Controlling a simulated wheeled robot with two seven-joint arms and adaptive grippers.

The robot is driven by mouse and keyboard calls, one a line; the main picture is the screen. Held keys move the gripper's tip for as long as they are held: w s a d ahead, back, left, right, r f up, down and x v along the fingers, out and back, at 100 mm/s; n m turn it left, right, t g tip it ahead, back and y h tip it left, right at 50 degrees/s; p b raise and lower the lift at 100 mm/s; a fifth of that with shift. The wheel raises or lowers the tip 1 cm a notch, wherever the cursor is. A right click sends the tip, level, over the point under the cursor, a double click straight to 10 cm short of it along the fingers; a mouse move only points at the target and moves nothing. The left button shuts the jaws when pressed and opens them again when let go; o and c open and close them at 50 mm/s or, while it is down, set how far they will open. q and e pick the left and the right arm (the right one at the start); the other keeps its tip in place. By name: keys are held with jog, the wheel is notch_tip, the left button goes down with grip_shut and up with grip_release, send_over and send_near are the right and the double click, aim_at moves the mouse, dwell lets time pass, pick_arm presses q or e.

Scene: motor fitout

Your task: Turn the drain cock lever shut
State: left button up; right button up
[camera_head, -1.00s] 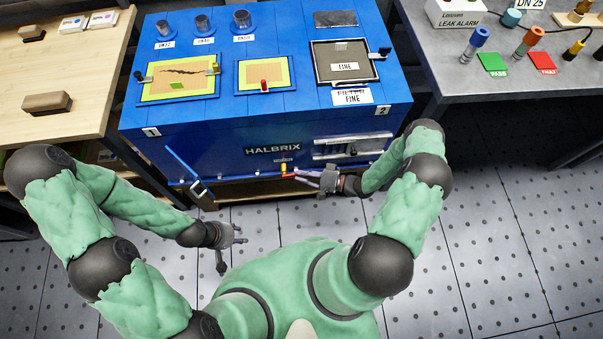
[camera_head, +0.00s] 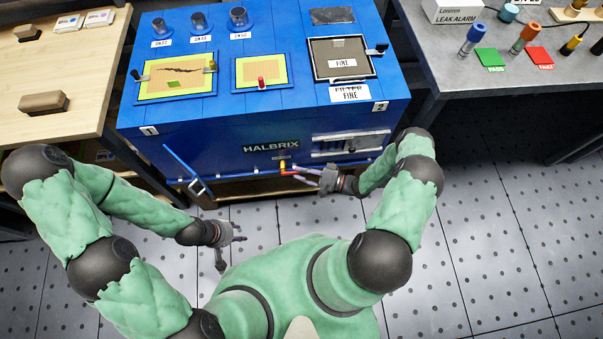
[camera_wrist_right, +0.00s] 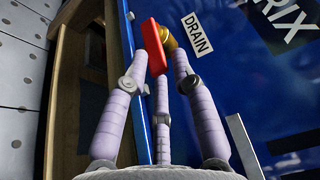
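The drain cock is a brass valve (camera_wrist_right: 169,40) with a red lever (camera_wrist_right: 153,46), low on the front of the blue machine beside the DRAIN label (camera_wrist_right: 197,34). In the head view the drain cock (camera_head: 283,169) is small. My right gripper (camera_wrist_right: 152,45) has its fingers spread, with the red lever between the left and right fingers. The right finger's tip is close to the brass body; I cannot tell if it touches. In the head view my right gripper (camera_head: 308,177) is just right of the cock. My left gripper (camera_head: 232,240) is open and empty above the floor.
The blue machine (camera_head: 220,150) fills the middle, with a blue bar handle (camera_head: 186,170) left of the cock and a metal fixture (camera_head: 350,143) at right. A wooden bench (camera_head: 70,70) stands left and a grey table (camera_head: 450,80) right. The tiled floor is clear.

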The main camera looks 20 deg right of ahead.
jog(key=shift+o, duration=0.4)
jog(key=v, duration=1.2)
dwell(0.3)
